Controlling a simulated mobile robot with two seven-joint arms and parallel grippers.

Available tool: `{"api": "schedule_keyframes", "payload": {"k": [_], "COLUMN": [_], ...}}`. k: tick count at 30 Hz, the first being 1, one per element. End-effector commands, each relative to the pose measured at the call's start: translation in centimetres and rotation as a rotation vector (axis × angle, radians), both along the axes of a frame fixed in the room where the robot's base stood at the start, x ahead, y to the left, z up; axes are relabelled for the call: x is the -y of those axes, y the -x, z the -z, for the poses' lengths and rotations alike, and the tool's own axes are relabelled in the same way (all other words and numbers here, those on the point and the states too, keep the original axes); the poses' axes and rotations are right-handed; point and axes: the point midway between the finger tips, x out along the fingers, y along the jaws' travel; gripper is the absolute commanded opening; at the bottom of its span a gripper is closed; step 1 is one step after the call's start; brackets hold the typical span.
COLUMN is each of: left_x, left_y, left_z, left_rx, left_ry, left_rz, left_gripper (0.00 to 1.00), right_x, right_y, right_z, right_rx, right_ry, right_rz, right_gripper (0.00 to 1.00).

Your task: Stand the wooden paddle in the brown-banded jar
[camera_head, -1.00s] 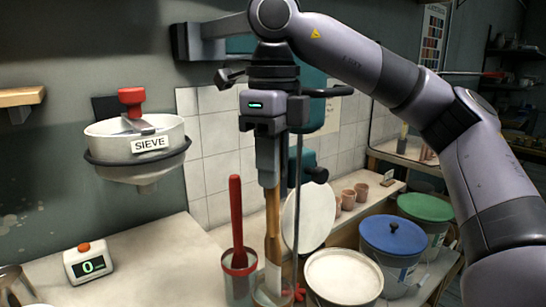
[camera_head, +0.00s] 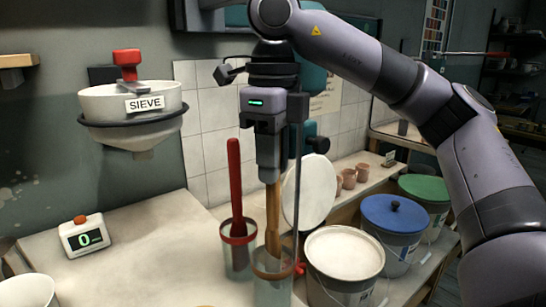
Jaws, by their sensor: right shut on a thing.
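The wooden paddle (camera_head: 272,212) hangs upright under my right gripper (camera_head: 269,176), which is shut on its upper end. Its lower part is at the mouth of the brown-banded jar (camera_head: 274,264), a clear glass jar near the bottom centre. The paddle seems to be inside the rim; how deep its end reaches is hard to tell. A similar jar with a red band (camera_head: 238,235) stands just left and holds a red stick (camera_head: 235,185). My left gripper does not show.
A sieve on a wall holder (camera_head: 130,115) hangs at the left, above a timer (camera_head: 83,237). Several lidded buckets, including a blue-lidded one (camera_head: 394,220), stand at right. A round white disc (camera_head: 310,190) stands behind the jar. The bench (camera_head: 150,245) left of the jars is mostly clear.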

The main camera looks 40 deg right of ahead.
Motion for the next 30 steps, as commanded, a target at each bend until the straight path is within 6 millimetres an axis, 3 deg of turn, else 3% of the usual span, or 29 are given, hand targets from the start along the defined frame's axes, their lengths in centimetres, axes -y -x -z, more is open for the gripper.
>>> {"api": "schedule_keyframes", "payload": {"k": [5, 6, 9, 19, 30], "left_x": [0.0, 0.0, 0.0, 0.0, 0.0], "left_y": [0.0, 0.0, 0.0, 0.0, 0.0], "left_z": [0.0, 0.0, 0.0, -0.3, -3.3], "left_rx": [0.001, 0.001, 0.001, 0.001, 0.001], "left_ry": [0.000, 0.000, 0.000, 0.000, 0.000], "left_rz": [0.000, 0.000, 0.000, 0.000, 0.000], "left_gripper": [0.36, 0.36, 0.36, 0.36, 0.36], "right_x": [0.0, 0.0, 0.0, 0.0, 0.0], "right_y": [0.0, 0.0, 0.0, 0.0, 0.0], "right_z": [0.0, 0.0, 0.0, -0.4, -5.8], "right_rx": [0.000, 0.000, 0.000, 0.001, 0.002], "right_ry": [0.000, 0.000, 0.000, 0.001, 0.000], "right_rz": [0.000, 0.000, 0.000, 0.000, 0.001], "right_gripper": [0.00, 0.27, 0.53, 0.53, 0.53]}}
